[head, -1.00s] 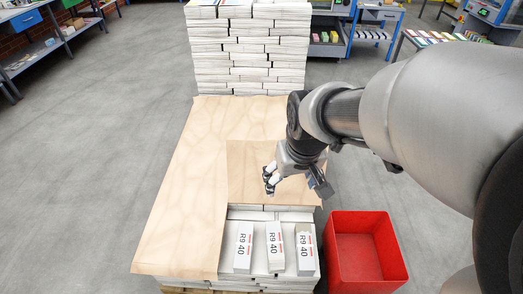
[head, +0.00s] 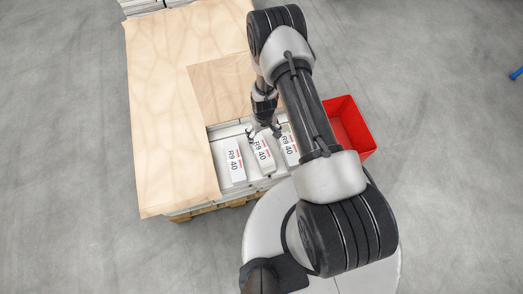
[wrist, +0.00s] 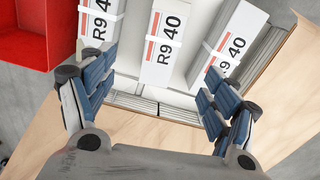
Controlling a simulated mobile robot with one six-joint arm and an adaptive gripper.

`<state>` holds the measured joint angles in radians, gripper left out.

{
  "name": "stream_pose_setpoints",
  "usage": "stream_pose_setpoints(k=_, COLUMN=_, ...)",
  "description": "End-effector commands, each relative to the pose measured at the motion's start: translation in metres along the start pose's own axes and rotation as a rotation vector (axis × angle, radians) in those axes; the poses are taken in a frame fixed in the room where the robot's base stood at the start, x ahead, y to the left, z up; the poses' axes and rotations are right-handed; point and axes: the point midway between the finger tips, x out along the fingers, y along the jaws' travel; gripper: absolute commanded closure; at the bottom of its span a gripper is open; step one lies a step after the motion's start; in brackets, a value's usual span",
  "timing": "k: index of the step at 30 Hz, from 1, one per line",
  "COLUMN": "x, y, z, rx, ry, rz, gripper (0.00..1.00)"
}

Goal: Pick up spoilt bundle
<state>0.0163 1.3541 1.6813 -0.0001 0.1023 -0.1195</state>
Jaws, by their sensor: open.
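Three white bundles marked "R9 40" with red stripes and white bands lie in a row on the stack: a left one (head: 234,160), a middle one (head: 262,153) and a right one (head: 290,148), partly hidden by my arm. The wrist view shows them in reverse order, with the middle one (wrist: 163,42) between the right-hand one (wrist: 100,22) and the left-hand one (wrist: 232,42). I cannot tell which is spoilt. My gripper (head: 264,131) is open and empty, above the far end of the middle bundle. Its fingers (wrist: 156,86) are spread with that bundle's end between and beyond them.
A wooden sheet (head: 160,110) covers the stack's left side, and a smaller board (head: 222,88) lies behind the bundles. A red crate (head: 350,130) stands on the floor to the right; it also shows in the wrist view (wrist: 25,48). Floor to the left is clear.

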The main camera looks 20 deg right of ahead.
Motion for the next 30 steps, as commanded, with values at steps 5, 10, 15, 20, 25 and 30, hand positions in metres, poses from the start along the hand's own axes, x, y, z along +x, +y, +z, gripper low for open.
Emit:
stream_pose_setpoints(k=5, x=0.028, y=-0.001, z=0.005, rx=-0.001, ry=-0.004, rz=0.0, gripper=0.2)
stream_pose_setpoints(k=10, x=0.066, y=-0.001, z=0.005, rx=-0.001, ry=-0.005, rz=-0.001, gripper=0.2)
stream_pose_setpoints(k=15, x=0.102, y=-0.001, z=0.005, rx=-0.001, ry=-0.005, rz=-0.001, gripper=0.2)
stream_pose_setpoints(k=20, x=0.124, y=-0.001, z=0.004, rx=-0.001, ry=-0.004, rz=0.0, gripper=0.2)
stream_pose_setpoints(k=25, x=0.132, y=-0.002, z=0.004, rx=-0.001, ry=-0.004, rz=0.0, gripper=0.2)
stream_pose_setpoints(k=30, x=0.157, y=-0.006, z=0.002, rx=-0.003, ry=-0.004, rz=0.0, gripper=0.2)
